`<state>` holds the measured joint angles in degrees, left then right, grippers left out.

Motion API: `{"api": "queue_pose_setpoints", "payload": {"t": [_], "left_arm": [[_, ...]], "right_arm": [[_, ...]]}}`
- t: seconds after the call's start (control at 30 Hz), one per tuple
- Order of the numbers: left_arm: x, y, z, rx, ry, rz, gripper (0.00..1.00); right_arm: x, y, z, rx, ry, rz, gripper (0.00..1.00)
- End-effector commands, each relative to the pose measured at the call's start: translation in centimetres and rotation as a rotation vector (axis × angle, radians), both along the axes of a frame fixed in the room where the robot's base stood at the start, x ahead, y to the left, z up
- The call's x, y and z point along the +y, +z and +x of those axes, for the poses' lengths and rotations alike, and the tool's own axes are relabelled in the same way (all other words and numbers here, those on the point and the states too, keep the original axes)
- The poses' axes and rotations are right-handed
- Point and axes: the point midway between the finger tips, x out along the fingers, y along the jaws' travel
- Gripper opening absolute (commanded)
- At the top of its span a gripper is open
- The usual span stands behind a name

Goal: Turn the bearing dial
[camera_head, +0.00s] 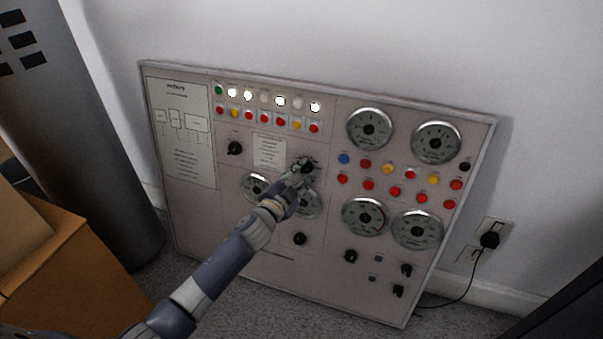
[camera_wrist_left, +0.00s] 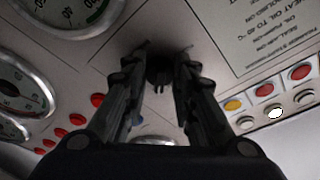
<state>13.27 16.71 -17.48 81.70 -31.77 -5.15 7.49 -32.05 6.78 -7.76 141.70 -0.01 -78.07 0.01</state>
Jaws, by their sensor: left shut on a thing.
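A grey control panel (camera_head: 330,90) leans against the wall, with knobs, gauges and buttons. My left arm reaches up to it from the lower left. My left gripper (camera_head: 304,167) is at a small black dial in the upper middle of the panel. In the left wrist view, the black dial (camera_wrist_left: 160,70) sits between the two fingertips of the left gripper (camera_wrist_left: 164,62), which are shut on it. The gripper partly hides the dial in the head view. The label of this dial cannot be read. My right gripper is not in view.
Another black knob (camera_head: 235,148) is to the left, and one (camera_head: 300,239) is below. Several round gauges (camera_head: 369,129) fill the right side. Cardboard boxes (camera_head: 60,265) and a grey cylinder (camera_head: 85,130) stand at left. A plug (camera_head: 489,240) is in the wall socket at right.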

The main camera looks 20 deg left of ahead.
Motion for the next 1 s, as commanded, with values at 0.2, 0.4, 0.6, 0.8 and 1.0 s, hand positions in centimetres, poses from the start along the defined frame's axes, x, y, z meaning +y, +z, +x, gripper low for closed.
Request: {"api": "queue_pose_setpoints", "payload": {"t": [0.2, 0.4, 0.6, 0.8, 1.0], "left_arm": [[0.0, -0.1, 0.0, 0.001, -0.001, -0.001, 0.3], [0.0, 0.0, 0.0, 0.001, -0.001, -0.001, 0.47], [0.0, 0.0, 0.0, 0.0, 0.0, -0.001, 0.47], [0.2, -0.1, -1.3, 0.002, 0.0, -0.001, 0.47], [0.8, 0.0, -4.5, 0.003, 0.0, 0.0, 0.47]], "right_arm": [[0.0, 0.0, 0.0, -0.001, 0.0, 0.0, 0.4], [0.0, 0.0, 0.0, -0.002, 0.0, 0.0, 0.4], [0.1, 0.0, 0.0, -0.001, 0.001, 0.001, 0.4], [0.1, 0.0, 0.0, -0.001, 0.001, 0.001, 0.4], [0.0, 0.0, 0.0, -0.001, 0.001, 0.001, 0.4]]}}
